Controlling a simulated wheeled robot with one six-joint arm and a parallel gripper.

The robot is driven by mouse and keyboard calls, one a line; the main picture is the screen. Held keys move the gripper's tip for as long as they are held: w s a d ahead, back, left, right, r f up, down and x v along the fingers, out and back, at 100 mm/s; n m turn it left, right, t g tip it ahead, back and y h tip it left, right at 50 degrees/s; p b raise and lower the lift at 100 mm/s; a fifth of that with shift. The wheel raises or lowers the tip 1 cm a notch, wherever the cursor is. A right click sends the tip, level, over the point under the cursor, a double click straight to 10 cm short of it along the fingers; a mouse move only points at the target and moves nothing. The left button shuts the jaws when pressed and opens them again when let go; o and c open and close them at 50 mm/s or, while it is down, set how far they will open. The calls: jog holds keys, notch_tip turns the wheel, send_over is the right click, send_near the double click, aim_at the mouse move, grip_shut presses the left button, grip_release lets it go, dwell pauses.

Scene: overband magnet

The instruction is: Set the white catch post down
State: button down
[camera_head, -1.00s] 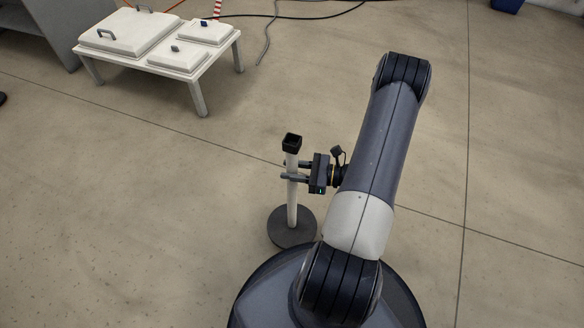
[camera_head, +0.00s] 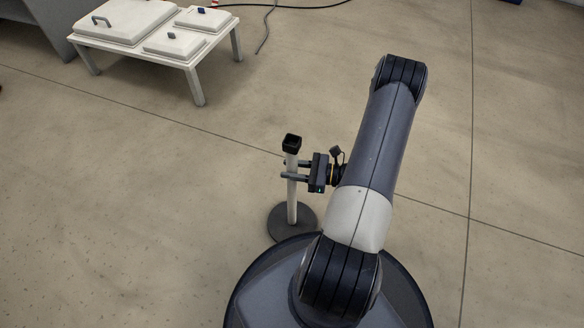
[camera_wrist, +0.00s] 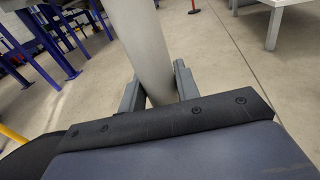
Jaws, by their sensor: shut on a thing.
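The white catch post (camera_head: 292,200) stands upright in the head view, with a black square cup on top and a round dark base at its foot. My gripper (camera_head: 287,170) is shut around the upper part of its shaft, below the cup. Part of the base is hidden behind my own body, and I cannot tell whether it touches the floor. In the wrist view the post's pale shaft (camera_wrist: 148,45) runs between the two fingers of my gripper (camera_wrist: 158,90).
A low white table (camera_head: 199,90) with lidded white boxes stands at the upper left. A dark cable (camera_head: 300,6) lies on the floor at the top. The wrist view shows blue-legged racks (camera_wrist: 50,45) at left. The floor around the post is clear.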

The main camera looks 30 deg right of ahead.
jog(key=shift+r, duration=0.2)
jog(key=c, duration=1.3)
grip_release()
jog(key=o, duration=0.3)
jog(key=shift+f, duration=0.1)
jog(key=shift+o, duration=0.2)
jog(key=shift+f, duration=0.15)
jog(key=shift+s+d, duration=0.4)
jog(key=shift+d, duration=0.1)
jog(key=p+v, duration=0.2)
jog(key=v, duration=0.7)
jog(key=shift+s+d, duration=0.2)
